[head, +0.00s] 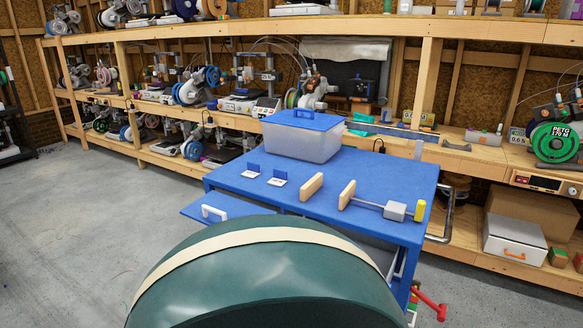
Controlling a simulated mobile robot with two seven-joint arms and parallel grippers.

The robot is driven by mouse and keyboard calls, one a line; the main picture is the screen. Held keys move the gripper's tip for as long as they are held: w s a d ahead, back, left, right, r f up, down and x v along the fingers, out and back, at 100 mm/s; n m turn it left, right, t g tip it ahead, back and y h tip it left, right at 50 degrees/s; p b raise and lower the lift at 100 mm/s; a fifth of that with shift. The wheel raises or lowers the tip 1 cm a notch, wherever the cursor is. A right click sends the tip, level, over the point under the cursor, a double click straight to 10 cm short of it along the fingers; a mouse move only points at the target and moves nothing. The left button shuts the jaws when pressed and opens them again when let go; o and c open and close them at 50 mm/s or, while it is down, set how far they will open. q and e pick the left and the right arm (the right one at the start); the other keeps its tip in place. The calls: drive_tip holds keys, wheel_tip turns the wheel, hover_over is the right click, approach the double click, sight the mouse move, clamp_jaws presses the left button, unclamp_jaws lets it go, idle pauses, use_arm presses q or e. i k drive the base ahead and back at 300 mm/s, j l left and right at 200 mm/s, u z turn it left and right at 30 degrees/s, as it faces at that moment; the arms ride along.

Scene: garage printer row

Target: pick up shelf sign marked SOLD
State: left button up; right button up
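Two small stands with blue upright plates and white bases are on the blue cart top (343,165): a left stand (253,169) and a right stand (278,178). They look like small signs, but I cannot read any marking on them, so I cannot tell whether either says SOLD. A small upright card (517,137) with dark figures stands on the wooden shelf at the right; it does not read as SOLD. Neither of my grippers is in view.
A clear bin with a blue lid (304,138) stands at the cart's back. Wooden blocks (312,186) and a rod with a grey block (395,211) and yellow end lie to the right. Printers and spools (553,142) fill the shelves. Open floor (75,215) is at left.

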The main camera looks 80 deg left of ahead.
sight(253, 170)
drive_tip(key=k+j, duration=0.25)
drive_tip(key=j, duration=0.3)
drive_tip(key=k+j, duration=0.2)
drive_tip(key=j, duration=0.35)
drive_tip(key=k+j, duration=0.25)
drive_tip(key=j, duration=0.25)
drive_tip(key=k+j, duration=0.25)
drive_tip(key=j, duration=0.3)
drive_tip(key=k+j, duration=0.2)
drive_tip(key=j, duration=0.35)
drive_tip(key=k+j, duration=0.25)
drive_tip(key=j, duration=0.3)
drive_tip(key=k+j, duration=0.25)
drive_tip(key=j, duration=0.3)
drive_tip(key=k+j, duration=0.2)
drive_tip(key=j, duration=0.35)
drive_tip(key=i+l, duration=0.25)
drive_tip(key=i, duration=0.2)
